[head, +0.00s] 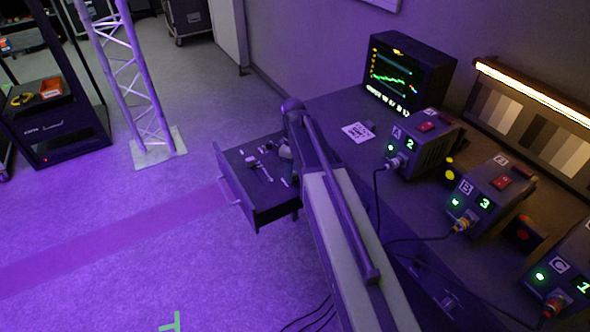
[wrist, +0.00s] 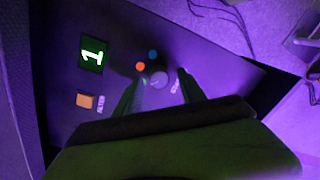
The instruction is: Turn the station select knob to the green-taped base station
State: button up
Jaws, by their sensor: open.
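In the wrist view, a dark panel carries a round grey knob (wrist: 158,78) with an orange dot (wrist: 140,66) and a blue dot (wrist: 153,54) beside it. My gripper (wrist: 161,80) is open, one dark finger on each side of the knob; I cannot tell whether they touch it. A lit green display (wrist: 91,53) on the panel reads 1. In the head view, base station A (head: 432,148) reads 2, base station B (head: 488,197) reads 3 and base station C (head: 570,275) reads 1. I cannot make out green tape on any of them. My gripper is hidden there behind my arm.
An orange button (wrist: 84,100) sits on the panel below the display. In the head view, a monitor (head: 408,75) stands on the bench's far end, with a paper card (head: 358,132) before it. An open drawer (head: 262,205) sticks out left. A truss (head: 135,90) stands on the floor.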

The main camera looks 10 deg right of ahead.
notch_tip(320, 180, up, 17)
jog(key=p, duration=1.6)
jog(key=shift+w+d, duration=0.25)
jog(key=shift+w, duration=0.05)
jog(key=s+m, duration=1)
jog(key=s, duration=0.5)
jog(key=shift+s+d+m, duration=0.35)
jog(key=shift+d+m, duration=0.05)
